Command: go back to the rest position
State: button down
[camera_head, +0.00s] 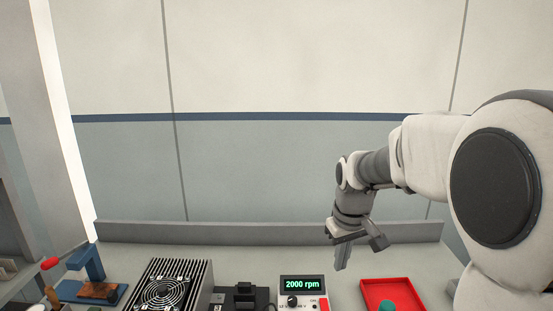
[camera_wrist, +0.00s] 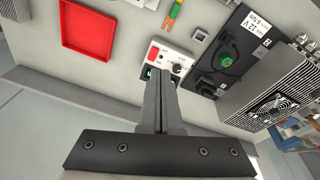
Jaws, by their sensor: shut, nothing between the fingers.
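My gripper (camera_head: 342,265) hangs above the bench in the head view, its fingers pointing down. In the wrist view its fingers (camera_wrist: 160,80) are together with nothing between them. The gripper is over the back part of the bench, to the right of a small white device (camera_head: 302,290) whose display reads 2000 rpm. In the wrist view the fingers cover part of this device (camera_wrist: 172,55). No contact with anything shows.
A finned fan unit (camera_head: 195,272), a black block (camera_head: 245,297) and a blue stand (camera_head: 90,262) are at left. A low ledge (camera_head: 240,231) runs along the bench's back.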

jog(key=s+r+m+t, duration=0.1)
jog(key=s+r+m, duration=0.1)
jog(key=s, duration=0.9)
jog(key=s+r+m+t, duration=0.1)
jog(key=s+r, duration=0.3)
jog(key=s, duration=0.7)
jog(key=shift+s+r+m+t, duration=0.35)
jog(key=shift+s+m+t, duration=0.05)
jog(key=shift+t, duration=0.4)
jog(key=w+g+b, duration=0.2)
jog(key=w+g, duration=0.1)
jog(key=w, duration=1.7)
jog(key=w+f+g+b, duration=0.1)
jog(key=w+f+g, duration=0.1)
jog(key=w+f, duration=1.3)
jog(key=shift+w+d+f, duration=0.25)
jog(key=shift+d+f, duration=0.1)
jog(key=shift+d, duration=0.05)
